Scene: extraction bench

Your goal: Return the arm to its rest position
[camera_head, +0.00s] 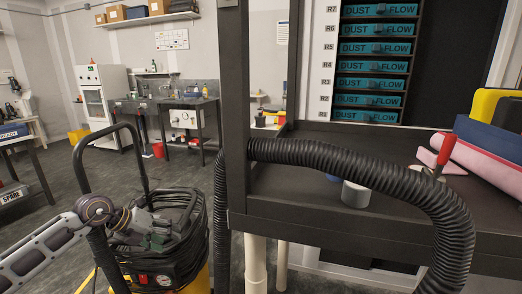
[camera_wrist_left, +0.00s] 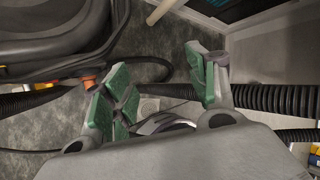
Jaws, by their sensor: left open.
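My left arm comes in from the left in the head view, and its gripper (camera_head: 150,232) is over the vacuum unit (camera_head: 182,268) at the lower left. In the left wrist view the left gripper (camera_wrist_left: 160,85) has its green-padded fingers spread apart. Nothing is held between them; a dark hose and the grey floor show beyond the gap. I cannot tell whether the gripper touches the vacuum's coiled cable or handle. My right gripper is in neither view.
A thick black ribbed hose (camera_head: 350,165) arches over the dark bench (camera_head: 310,205) and hangs past its front edge. A dark upright post (camera_head: 236,100) stands right of the gripper. The vacuum's tall handle (camera_head: 78,165) rises close by. Open floor (camera_head: 50,205) lies behind left.

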